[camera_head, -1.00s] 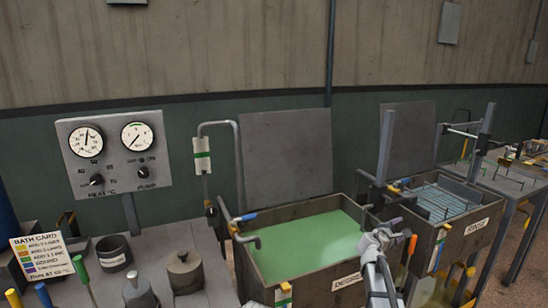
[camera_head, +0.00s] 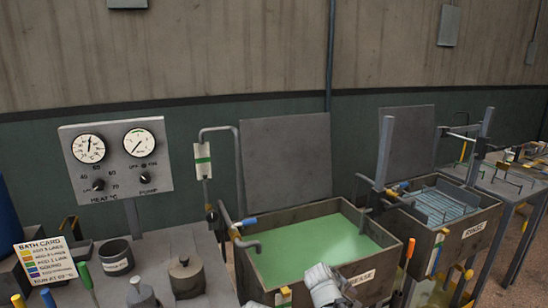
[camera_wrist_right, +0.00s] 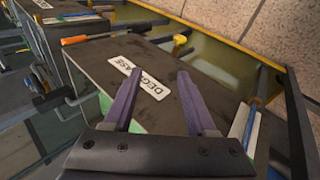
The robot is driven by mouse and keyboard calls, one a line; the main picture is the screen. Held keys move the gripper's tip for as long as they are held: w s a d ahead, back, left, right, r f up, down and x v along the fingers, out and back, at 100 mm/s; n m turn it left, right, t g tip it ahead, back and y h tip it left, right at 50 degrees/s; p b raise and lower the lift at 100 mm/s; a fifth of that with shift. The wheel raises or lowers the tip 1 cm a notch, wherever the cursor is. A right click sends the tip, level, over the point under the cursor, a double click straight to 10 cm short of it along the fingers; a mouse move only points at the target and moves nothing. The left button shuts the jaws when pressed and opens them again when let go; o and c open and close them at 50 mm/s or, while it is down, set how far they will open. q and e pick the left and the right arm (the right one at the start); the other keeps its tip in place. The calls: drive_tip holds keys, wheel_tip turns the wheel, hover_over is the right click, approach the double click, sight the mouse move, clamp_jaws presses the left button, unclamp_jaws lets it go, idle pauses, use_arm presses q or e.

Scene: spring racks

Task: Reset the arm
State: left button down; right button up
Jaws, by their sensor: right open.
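In the head view my right arm (camera_head: 324,284) is low, in front of the tank labelled DEGREASE (camera_head: 365,277), and covers part of that label. The tank holds green liquid. In the right wrist view my right gripper (camera_wrist_right: 158,84) has two purple fingers spread apart with nothing between them. The dark tank wall and its DEGREASE label (camera_wrist_right: 140,77) lie behind the fingers. I cannot tell how far the fingertips are from the wall.
The rinse tank (camera_head: 473,230) with a wire rack stands to the right. A gauge panel (camera_head: 115,158), a bath card (camera_head: 45,258) and small pots (camera_head: 186,277) are on the left bench.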

drive_tip(key=s+a+f+m+g+y, duration=0.1)
drive_tip(key=s+a+g+y, duration=0.1)
drive_tip(key=s+a, duration=0.6)
drive_tip(key=s+a+f+m+g+y+p, duration=0.1)
drive_tip(key=s+a+g+y, duration=0.1)
drive_tip(key=s+a, duration=0.5)
drive_tip(key=s+g, duration=0.1)
drive_tip(key=s, duration=0.4)
drive_tip(key=shift+s+a+f+m+y, duration=0.35)
drive_tip(key=shift+s+a+m+y, duration=0.05)
idle(0.4)
